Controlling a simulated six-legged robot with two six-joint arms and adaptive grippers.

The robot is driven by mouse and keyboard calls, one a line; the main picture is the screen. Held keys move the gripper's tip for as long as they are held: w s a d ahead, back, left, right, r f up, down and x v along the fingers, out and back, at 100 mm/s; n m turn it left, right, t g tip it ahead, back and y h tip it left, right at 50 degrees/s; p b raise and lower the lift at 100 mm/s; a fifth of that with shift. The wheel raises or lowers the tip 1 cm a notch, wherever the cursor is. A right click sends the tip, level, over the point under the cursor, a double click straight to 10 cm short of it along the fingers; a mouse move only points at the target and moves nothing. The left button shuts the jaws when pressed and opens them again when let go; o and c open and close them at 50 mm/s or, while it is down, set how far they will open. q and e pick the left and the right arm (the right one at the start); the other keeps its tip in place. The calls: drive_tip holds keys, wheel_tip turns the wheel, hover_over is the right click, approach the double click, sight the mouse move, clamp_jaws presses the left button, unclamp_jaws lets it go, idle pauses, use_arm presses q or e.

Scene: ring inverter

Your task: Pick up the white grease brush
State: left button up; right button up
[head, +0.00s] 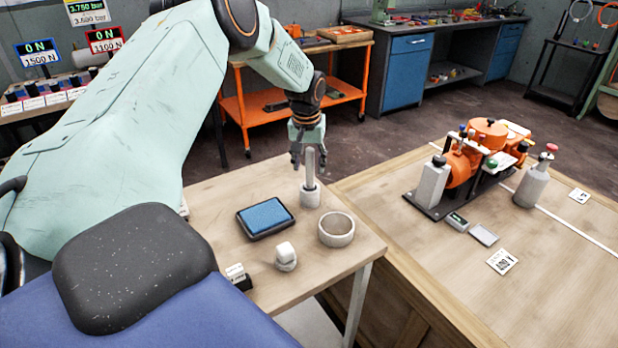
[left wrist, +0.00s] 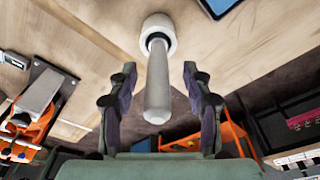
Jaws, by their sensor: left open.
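The white grease brush (head: 310,172) stands upright in a round whitish holder (head: 310,197) at the back right of the small wooden table. My left gripper (head: 308,160) is above the holder, with its fingers around the top of the brush handle. In the left wrist view the brush handle (left wrist: 158,85) lies between the two open fingers of the left gripper (left wrist: 157,90), with gaps on both sides. The holder (left wrist: 157,32) shows beyond it. The brush's lower end is hidden in the holder. My right gripper is not in view.
On the small table (head: 215,200) are a blue pad in a black tray (head: 265,217), a whitish ring (head: 336,229) and a small white block on a round base (head: 286,257). An orange machine (head: 465,160) stands on the bench at right. The table's right front corner is bare.

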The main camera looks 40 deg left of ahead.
use_arm(q)
drive_tip(key=shift+w+a+f, duration=0.1)
drive_tip(key=shift+f, duration=0.2)
drive_tip(key=shift+w, duration=0.2)
drive_tip(key=shift+s+d+r, duration=0.1)
drive_tip(key=shift+d, duration=0.15)
drive_tip(key=shift+c, duration=1.2)
drive_tip(key=shift+s+a, duration=0.1)
drive_tip(key=shift+a, duration=0.05)
drive_tip(key=c, duration=0.6)
clamp_jaws()
